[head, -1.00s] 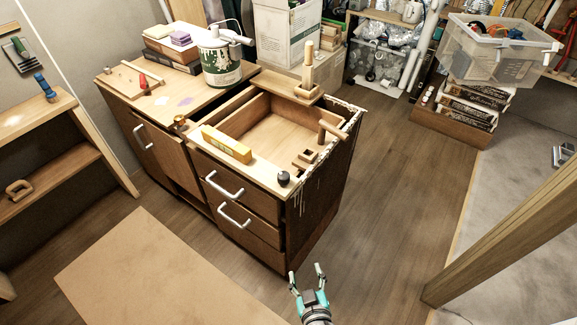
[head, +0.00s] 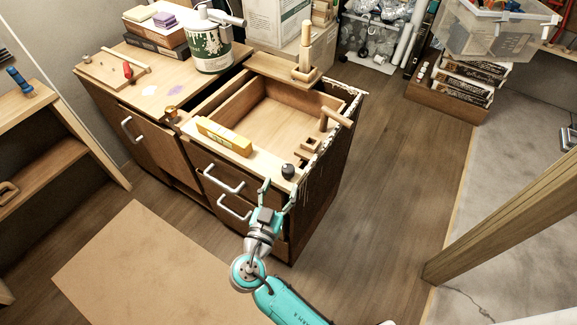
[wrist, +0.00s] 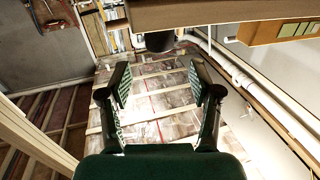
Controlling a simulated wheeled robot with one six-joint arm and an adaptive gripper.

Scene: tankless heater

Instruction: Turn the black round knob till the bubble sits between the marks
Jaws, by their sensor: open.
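The black round knob (head: 288,171) sits at the front right corner of the wooden cabinet top. In the wrist view the dark knob (wrist: 159,41) shows partly, at the edge of a wooden board and beyond my fingertips. A yellow spirit level (head: 224,136) lies on the front rail, left of the knob; its bubble and marks are too small to make out. My gripper (head: 279,187) is open and empty, in front of and just below the knob in the head view. In the wrist view its two fingers (wrist: 158,76) are spread apart, with no contact on the knob visible.
A wooden mallet-like piece (head: 334,117) and a small wooden block (head: 308,147) are near the knob. White drawer handles (head: 224,180) stick out below the rail. A paint can (head: 208,47) stands behind. Open floor (head: 380,200) lies to the right.

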